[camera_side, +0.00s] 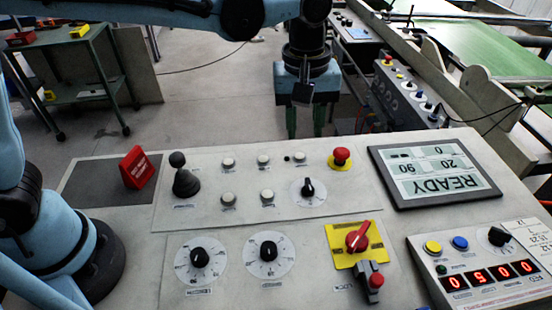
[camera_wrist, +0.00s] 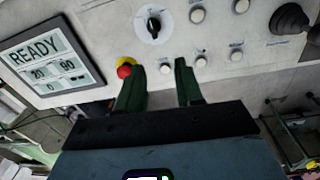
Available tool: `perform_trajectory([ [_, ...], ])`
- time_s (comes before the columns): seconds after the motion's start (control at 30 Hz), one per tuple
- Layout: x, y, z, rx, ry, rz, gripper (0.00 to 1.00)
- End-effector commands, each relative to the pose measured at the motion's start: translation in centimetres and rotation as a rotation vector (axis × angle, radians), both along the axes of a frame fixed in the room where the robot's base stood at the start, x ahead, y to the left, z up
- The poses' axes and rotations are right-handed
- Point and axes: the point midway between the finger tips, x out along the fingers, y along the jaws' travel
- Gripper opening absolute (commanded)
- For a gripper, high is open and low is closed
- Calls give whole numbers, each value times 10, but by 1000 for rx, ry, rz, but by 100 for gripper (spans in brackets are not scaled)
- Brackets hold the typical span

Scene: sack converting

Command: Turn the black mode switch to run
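A black rotary switch (camera_side: 308,188), which looks like the mode switch, sits on a round white plate in the upper panel of the console. It also shows at the top of the wrist view (camera_wrist: 153,25). The lettering around it is too small to read, so I cannot tell which position it is set to. My gripper (camera_side: 305,122) is behind the console's far edge in the side view, pointing down with its green fingers apart. In the wrist view my gripper (camera_wrist: 160,88) is open and empty, and the switch is beyond its fingertips.
A red mushroom button (camera_side: 341,156), several white buttons (camera_side: 263,160) and a black joystick (camera_side: 186,182) surround the switch. A READY display (camera_side: 435,175) lies to the right. Two black dial knobs (camera_side: 268,251) and a red rotary switch (camera_side: 357,238) are nearer the side camera.

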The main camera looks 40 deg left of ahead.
Motion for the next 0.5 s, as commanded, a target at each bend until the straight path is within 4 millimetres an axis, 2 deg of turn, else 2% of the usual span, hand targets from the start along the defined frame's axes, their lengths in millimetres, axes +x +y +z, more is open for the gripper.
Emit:
perform_trajectory([
  [0.1,2,-16,-7,14,32,44,36],
  [0.2,3,-21,-11,21,44,64,36],
  [0.37,3,-22,-21,22,47,69,36],
  [0.5,3,-22,-41,21,47,69,36],
])
